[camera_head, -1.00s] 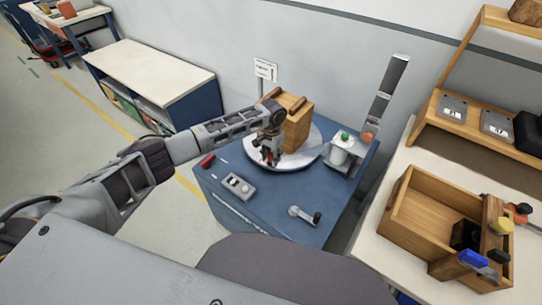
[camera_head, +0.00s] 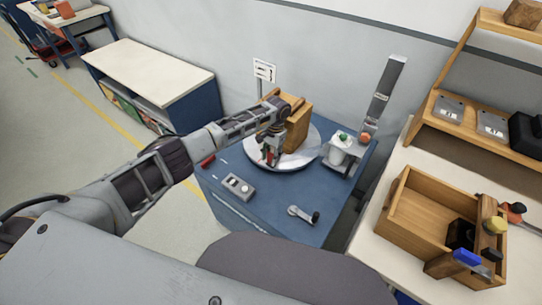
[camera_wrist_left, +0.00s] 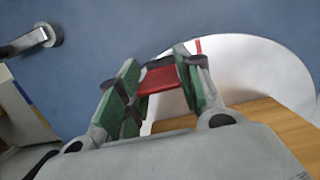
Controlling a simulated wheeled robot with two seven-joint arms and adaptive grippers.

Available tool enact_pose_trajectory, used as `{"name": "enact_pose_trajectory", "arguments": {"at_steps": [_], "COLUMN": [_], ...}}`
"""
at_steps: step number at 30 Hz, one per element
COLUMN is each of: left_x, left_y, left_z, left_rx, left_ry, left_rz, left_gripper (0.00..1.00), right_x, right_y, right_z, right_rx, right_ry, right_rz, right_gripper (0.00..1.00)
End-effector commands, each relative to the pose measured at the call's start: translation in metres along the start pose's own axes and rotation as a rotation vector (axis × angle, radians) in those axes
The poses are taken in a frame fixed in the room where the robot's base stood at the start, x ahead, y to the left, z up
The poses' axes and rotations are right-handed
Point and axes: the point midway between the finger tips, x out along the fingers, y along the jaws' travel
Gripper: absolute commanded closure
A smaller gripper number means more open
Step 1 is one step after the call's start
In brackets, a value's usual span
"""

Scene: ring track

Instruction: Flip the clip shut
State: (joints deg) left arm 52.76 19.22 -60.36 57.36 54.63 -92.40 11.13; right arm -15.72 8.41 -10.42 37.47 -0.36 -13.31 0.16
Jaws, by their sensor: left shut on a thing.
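My left gripper (camera_head: 270,158) is over the front left part of the round white plate (camera_head: 310,165) on the blue table, beside the wooden block (camera_head: 299,128). In the left wrist view my left gripper (camera_wrist_left: 160,85) has its green finger pads on both sides of a red piece (camera_wrist_left: 160,82) and is shut on it. I cannot tell for sure whether this red piece is the clip. My arm and fingers hide much of it in the head view. My right gripper is not in view.
On the blue table (camera_head: 265,210) are a grey switch box (camera_head: 238,187), a small lever (camera_head: 304,215) and a stand with a green and a red knob (camera_head: 346,150). A wooden toolbox (camera_head: 410,215) stands on the right bench.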

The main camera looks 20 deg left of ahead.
Motion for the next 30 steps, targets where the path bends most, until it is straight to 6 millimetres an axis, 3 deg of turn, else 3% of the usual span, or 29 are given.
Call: {"name": "enact_pose_trajectory", "arguments": {"at_steps": [1,2,6,20,30], "left_x": [-0.002,-0.002,-0.002,-0.004,-0.038], "left_y": [-0.001,-0.001,0.0,0.0,0.0], "left_z": [-0.002,-0.002,-0.001,-0.001,-0.001], "left_rx": [0.0,0.0,0.0,0.0,0.0], "left_ry": [0.008,0.007,0.005,0.003,0.005], "left_rz": [0.0,-0.001,0.0,0.001,0.001], "left_gripper": [0.88,0.61,0.43,0.43,0.43], "right_x": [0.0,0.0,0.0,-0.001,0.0], "right_y": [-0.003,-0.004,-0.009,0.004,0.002], "right_z": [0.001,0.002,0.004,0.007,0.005], "right_rx": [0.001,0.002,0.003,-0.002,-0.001], "right_ry": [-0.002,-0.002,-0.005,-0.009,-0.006], "right_rz": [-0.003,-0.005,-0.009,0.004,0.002], "right_gripper": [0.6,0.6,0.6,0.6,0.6]}}
